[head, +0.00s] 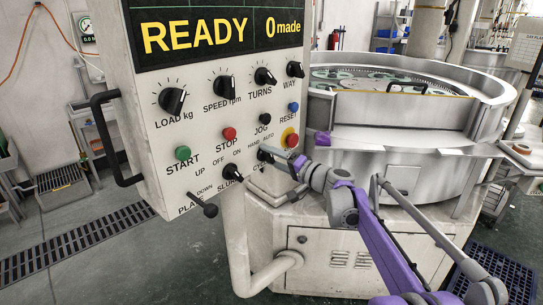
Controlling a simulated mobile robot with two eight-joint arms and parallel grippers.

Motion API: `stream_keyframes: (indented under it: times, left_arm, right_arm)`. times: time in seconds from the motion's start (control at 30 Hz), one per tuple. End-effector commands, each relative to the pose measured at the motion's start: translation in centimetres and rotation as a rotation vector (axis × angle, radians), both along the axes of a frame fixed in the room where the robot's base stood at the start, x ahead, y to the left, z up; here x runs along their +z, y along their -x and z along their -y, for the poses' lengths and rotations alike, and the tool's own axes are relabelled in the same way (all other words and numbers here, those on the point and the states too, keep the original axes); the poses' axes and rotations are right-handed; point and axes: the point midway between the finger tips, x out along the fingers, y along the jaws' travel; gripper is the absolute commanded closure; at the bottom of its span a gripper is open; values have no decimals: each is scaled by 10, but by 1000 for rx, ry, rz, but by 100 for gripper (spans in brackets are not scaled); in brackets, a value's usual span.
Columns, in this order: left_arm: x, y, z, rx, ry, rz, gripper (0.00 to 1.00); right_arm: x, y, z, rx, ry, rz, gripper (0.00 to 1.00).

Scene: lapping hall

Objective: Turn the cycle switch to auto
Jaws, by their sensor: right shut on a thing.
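The cycle switch (263,155) is a small black knob at the lower right of the control panel. The words HAND and AUTO stand above it, and its own label is partly covered. My right gripper (274,158) reaches in from the right and is shut on the knob. The jaws cover much of the knob, so I cannot tell which word it points to. My left gripper is not in view.
The control panel (205,115) shows READY and 0 made. A yellow-ringed red button (291,138) sits just above my right gripper. The slurry switch (232,173) and plate lever (208,209) are to the left. The round lapping machine (400,110) stands behind.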

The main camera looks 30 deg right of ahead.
Motion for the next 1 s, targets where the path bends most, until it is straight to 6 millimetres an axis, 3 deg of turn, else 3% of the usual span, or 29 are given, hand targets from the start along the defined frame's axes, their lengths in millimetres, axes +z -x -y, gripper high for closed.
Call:
stream_keyframes:
  times: [0.5,1.0]
  left_arm:
    - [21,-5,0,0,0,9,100]
    - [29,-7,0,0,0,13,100]
  right_arm:
    - [0,0,0,1,-430,-163,91]
    - [-2,0,0,1,-781,-296,91]
